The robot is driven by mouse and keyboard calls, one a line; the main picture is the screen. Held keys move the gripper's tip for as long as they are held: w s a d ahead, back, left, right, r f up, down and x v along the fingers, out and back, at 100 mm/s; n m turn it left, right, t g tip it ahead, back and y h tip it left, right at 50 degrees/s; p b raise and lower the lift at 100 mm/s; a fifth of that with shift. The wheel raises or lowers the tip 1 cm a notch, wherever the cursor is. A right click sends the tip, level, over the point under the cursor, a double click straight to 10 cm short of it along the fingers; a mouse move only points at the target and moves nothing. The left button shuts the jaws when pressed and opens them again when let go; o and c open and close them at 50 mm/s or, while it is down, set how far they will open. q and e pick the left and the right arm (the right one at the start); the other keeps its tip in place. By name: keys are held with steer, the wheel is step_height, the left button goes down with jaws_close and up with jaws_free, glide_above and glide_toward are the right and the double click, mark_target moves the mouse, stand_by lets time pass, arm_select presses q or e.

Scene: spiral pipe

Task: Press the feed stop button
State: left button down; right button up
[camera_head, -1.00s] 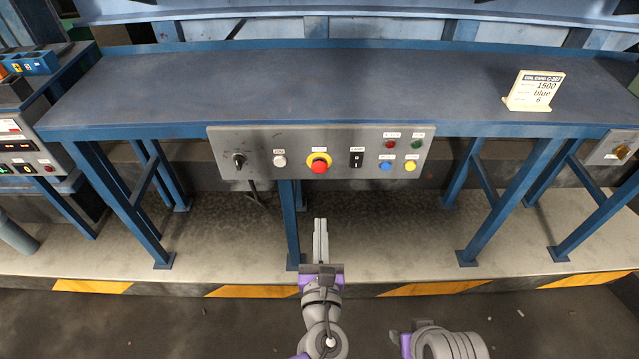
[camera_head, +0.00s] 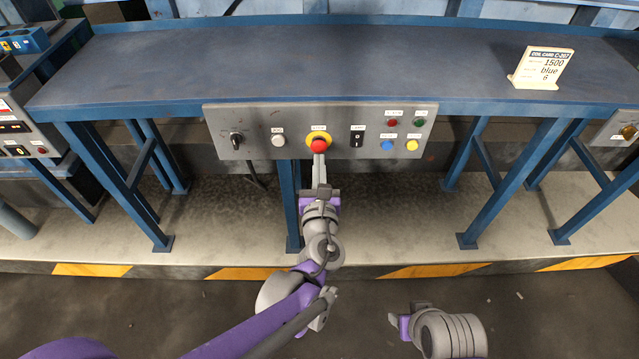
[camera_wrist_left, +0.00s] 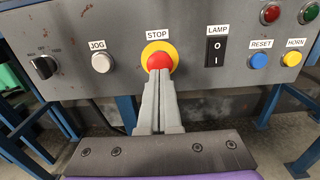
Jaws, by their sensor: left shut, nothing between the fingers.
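The stop button is a red mushroom head (camera_head: 318,144) on a yellow ring, in the middle of the grey control panel (camera_head: 225,118) under the table's front edge. In the left wrist view the red button (camera_wrist_left: 160,62) sits below a label reading STOP. My left gripper (camera_head: 319,160) is shut and empty, its fingertips at the lower edge of the button. In the left wrist view the closed fingertips (camera_wrist_left: 158,74) overlap the button's lower edge; I cannot tell whether they touch it. My right gripper (camera_head: 398,322) is at the lower right, away from the panel; its fingers are unclear.
Beside the button are a white JOG button (camera_wrist_left: 102,62), a black LAMP rocker switch (camera_wrist_left: 215,51), a blue RESET button (camera_wrist_left: 259,61) and a yellow HORN button (camera_wrist_left: 292,58). A card (camera_head: 541,69) stands on the blue table (camera_head: 300,65). Table legs flank the open space below.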

arm_select(q)
steer(key=shift+w, duration=1)
arm_select(e)
steer(key=shift+f, duration=0.2)
